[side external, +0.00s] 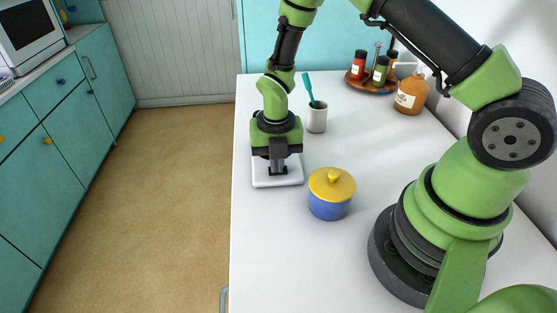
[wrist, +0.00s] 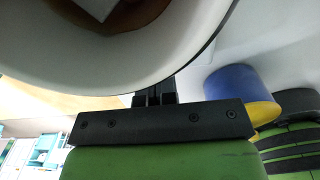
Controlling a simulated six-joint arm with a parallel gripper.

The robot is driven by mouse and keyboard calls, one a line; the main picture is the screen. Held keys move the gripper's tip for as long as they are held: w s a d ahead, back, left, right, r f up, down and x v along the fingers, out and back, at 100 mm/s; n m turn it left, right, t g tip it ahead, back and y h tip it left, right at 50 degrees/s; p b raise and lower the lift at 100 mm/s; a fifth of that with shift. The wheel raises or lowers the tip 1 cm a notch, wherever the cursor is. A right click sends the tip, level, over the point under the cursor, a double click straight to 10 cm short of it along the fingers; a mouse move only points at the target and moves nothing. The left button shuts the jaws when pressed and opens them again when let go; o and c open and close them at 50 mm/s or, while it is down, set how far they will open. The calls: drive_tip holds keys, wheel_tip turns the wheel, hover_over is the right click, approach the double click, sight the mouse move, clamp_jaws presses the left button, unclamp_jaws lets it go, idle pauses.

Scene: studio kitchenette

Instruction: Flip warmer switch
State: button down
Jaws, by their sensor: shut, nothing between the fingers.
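A white, square, low unit (side external: 277,184), which looks like the warmer, sits on the white counter near its left edge. My gripper (side external: 278,171) points down over it with its fingertips at or just above its top. I cannot tell whether they touch it. My gripper is shut and empty; its black fingers are close together in the wrist view (wrist: 155,92). No switch can be made out; the gripper covers much of the unit. A large white curved surface (wrist: 100,66) fills the top of the wrist view, and I cannot tell for certain what it is.
A blue pot (side external: 330,207) with a yellow lid (side external: 332,187) stands just right of the unit. A grey cup (side external: 317,119) with a teal utensil is behind. A round tray (side external: 371,85) of jars and an orange bottle (side external: 411,94) stand farther back. The front counter is clear.

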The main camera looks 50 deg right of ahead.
wheel_tip(320, 180, up, 14)
idle(0.6)
drive_tip(key=shift+s+d, duration=0.35)
drive_tip(key=shift+d, duration=0.15)
drive_tip(key=shift+f, duration=0.1)
wheel_tip(320, 180, down, 14)
drive_tip(key=shift+r, duration=0.1)
idle(0.4)
